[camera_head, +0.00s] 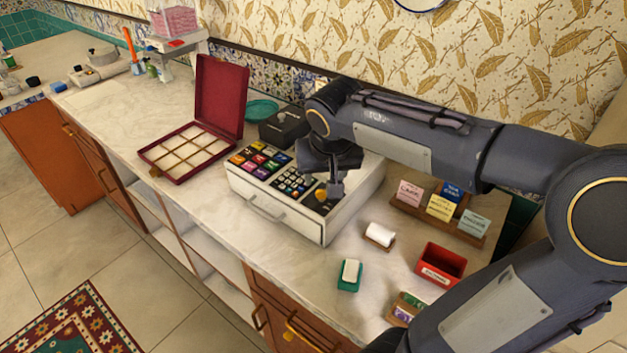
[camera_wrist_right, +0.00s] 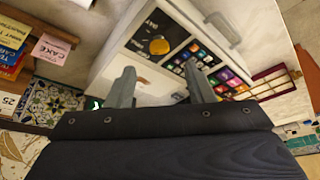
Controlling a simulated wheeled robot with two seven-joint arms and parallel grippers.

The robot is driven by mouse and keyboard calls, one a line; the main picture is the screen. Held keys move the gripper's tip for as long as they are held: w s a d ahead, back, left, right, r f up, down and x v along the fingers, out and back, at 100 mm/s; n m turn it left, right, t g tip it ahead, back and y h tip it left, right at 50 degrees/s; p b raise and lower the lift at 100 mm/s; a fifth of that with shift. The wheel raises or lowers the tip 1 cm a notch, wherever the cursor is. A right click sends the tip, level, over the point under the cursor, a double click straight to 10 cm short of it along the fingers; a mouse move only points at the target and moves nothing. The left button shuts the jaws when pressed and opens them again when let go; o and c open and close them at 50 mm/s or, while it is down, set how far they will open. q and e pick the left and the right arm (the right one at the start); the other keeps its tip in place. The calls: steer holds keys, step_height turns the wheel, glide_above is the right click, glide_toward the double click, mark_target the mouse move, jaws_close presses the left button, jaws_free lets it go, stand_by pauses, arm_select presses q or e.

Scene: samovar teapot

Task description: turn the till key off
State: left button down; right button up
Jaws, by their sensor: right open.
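The white till (camera_head: 275,215) stands on the marble counter, with coloured buttons and a number pad on top. Its key (camera_head: 321,194), a yellow-orange knob, sits on a dark panel at the till's right end. My right gripper (camera_head: 335,188) is over that end, pointing down, close beside the key and partly covering the panel. In the right wrist view the key (camera_wrist_right: 158,45) shows beyond the open, empty fingers (camera_wrist_right: 160,85). I cannot tell whether they touch the till. The key's exact turn is unclear. My left gripper is not in view.
An open red box (camera_head: 190,150) stands left of the till, and a black box (camera_head: 284,128) stands behind it. To the right are a card rack (camera_head: 440,208), a red tray (camera_head: 440,264), a white roll (camera_head: 380,235) and a green item (camera_head: 349,275).

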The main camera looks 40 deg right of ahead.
mark_target(323, 191)
steer(key=x, duration=0.7)
steer(key=shift+f, duration=0.15)
steer(key=shift+s, duration=0.1)
steer(key=c, duration=1)
